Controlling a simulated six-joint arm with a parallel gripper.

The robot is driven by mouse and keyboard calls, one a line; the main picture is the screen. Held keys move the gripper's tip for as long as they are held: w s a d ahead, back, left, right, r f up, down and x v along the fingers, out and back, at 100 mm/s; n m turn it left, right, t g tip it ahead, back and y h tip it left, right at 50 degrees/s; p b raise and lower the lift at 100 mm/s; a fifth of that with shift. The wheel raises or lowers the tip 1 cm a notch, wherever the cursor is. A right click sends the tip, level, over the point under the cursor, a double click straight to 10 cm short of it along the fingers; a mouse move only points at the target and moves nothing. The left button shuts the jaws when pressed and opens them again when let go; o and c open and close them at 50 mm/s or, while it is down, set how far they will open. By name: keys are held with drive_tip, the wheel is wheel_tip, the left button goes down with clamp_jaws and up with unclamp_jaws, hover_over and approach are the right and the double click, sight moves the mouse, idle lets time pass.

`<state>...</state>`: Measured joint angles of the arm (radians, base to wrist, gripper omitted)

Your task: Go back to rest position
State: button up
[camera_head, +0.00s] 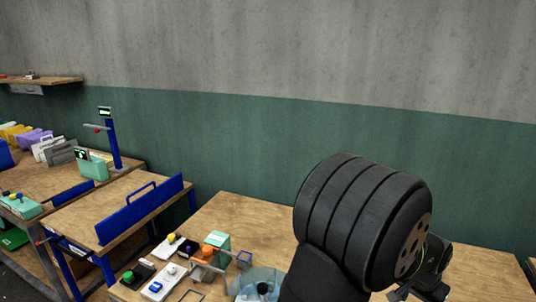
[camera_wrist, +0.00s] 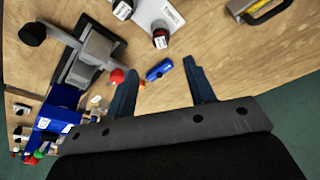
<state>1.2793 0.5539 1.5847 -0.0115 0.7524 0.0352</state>
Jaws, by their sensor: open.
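In the wrist view my gripper (camera_wrist: 160,66) is open, with its two dark blue fingers spread apart and nothing held between them. A small blue object (camera_wrist: 159,70) on the wooden table shows in the gap between the fingertips, and a red knob (camera_wrist: 117,76) shows beside the left finger. In the head view my dark arm fills the lower right, over the wooden table (camera_head: 257,215). The gripper's fingers are not clearly seen there.
A grey and black press-like device (camera_wrist: 92,55) stands left of the fingers, a blue bin (camera_wrist: 60,105) lower left. In the head view, several button boxes, including a yellow-buttoned one (camera_head: 172,243), crowd the table's left part. A blue panel (camera_head: 140,210) stands on the neighbouring table.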

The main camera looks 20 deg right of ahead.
drive_tip(key=v, duration=0.6)
drive_tip(key=x, duration=1.7)
drive_tip(key=shift+f, duration=0.3)
wheel_tip(320, 180, up, 8)
drive_tip(key=shift+f, duration=0.15)
drive_tip(key=shift+r, duration=0.6)
